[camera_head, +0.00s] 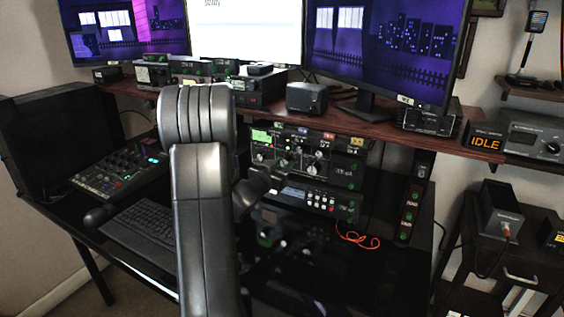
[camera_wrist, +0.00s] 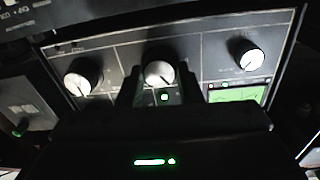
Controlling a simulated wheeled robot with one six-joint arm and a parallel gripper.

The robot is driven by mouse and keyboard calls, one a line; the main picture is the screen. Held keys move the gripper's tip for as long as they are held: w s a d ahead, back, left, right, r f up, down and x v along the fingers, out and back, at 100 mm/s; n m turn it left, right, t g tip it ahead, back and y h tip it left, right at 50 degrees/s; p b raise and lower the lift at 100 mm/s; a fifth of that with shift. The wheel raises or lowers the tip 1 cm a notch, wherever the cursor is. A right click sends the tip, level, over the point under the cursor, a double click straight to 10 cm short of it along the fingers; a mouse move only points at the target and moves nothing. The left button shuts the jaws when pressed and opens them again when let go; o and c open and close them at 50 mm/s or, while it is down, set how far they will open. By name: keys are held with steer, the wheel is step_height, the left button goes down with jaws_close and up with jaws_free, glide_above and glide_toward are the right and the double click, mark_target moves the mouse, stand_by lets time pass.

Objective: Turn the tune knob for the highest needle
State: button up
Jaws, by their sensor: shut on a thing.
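The tuner panel (camera_head: 345,172) is a dark rack unit under the wooden shelf in the head view. In the wrist view its face (camera_wrist: 205,55) carries three silver-capped knobs: a left knob (camera_wrist: 82,78), a middle knob (camera_wrist: 159,73) and a right knob (camera_wrist: 247,55). My gripper (camera_wrist: 158,88) is shut on the middle knob, with one dark finger on each side of it. A small green display (camera_wrist: 240,95) with a faint trace sits below the right knob; its reading is too small to tell. Knob labels are not legible. In the head view my gripper (camera_head: 280,168) is at the panel's front.
The wooden shelf (camera_head: 390,133) overhangs the panel, with monitors (camera_head: 395,50) and a small speaker box (camera_head: 307,97) on it. A keyboard (camera_head: 140,228) and a mixer (camera_head: 118,172) lie on the desk at left. A sign (camera_head: 487,143) at right reads IDLE. An orange cable (camera_head: 358,239) hangs below.

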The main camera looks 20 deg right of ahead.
steer(key=shift+n+p, duration=0.4)
steer(key=shift+n, duration=0.6)
steer(key=o, duration=1)
steer(key=v, duration=1.3)
steer(key=shift+s+a+b, duration=0.3)
steer(key=shift+b, duration=0.1)
